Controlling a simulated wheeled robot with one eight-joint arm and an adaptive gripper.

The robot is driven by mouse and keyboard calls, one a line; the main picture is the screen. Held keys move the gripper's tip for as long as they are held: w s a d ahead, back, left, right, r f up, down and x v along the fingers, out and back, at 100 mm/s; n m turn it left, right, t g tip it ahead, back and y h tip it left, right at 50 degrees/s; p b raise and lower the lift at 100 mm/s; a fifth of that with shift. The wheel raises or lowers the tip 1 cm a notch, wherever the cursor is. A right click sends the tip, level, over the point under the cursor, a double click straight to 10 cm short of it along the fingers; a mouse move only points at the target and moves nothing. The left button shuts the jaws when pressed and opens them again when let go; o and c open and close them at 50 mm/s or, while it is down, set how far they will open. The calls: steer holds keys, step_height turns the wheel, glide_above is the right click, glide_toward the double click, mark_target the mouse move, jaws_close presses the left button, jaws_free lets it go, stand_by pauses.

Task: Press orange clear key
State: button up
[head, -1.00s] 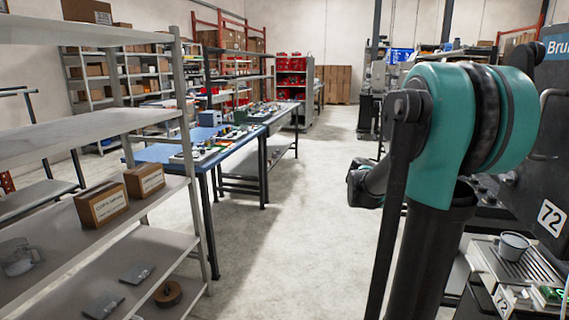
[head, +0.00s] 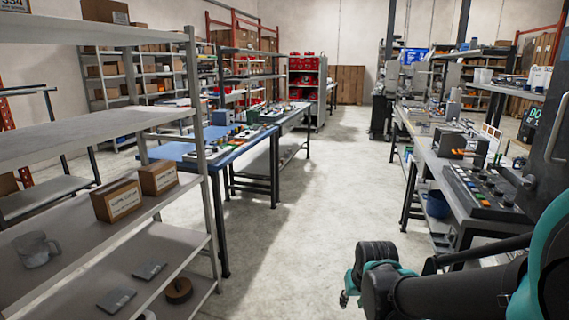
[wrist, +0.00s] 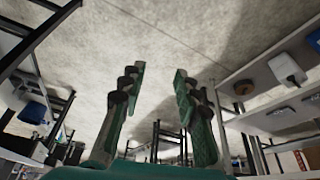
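I cannot make out a key that is surely the orange clear key. A dark control panel (head: 486,192) with several small coloured buttons lies on the workbench at the right in the head view. Some of its buttons look orange or yellow, but they are too small to read. My gripper (wrist: 160,78) is open and empty in the wrist view, its two teal-and-black fingers apart and pointing over bare floor. In the head view my arm reaches in from the lower right, low over the aisle, left of and nearer than the panel, touching nothing.
A grey shelf rack (head: 130,115) with cartons (head: 117,200) and a glass jug (head: 36,250) stands close on the left. A blue-topped table (head: 190,150) stands behind it. The concrete aisle (head: 320,190) between the rack and the right-hand benches is clear.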

steer(key=shift+c, duration=0.6)
jaws_close()
stand_by(0.7)
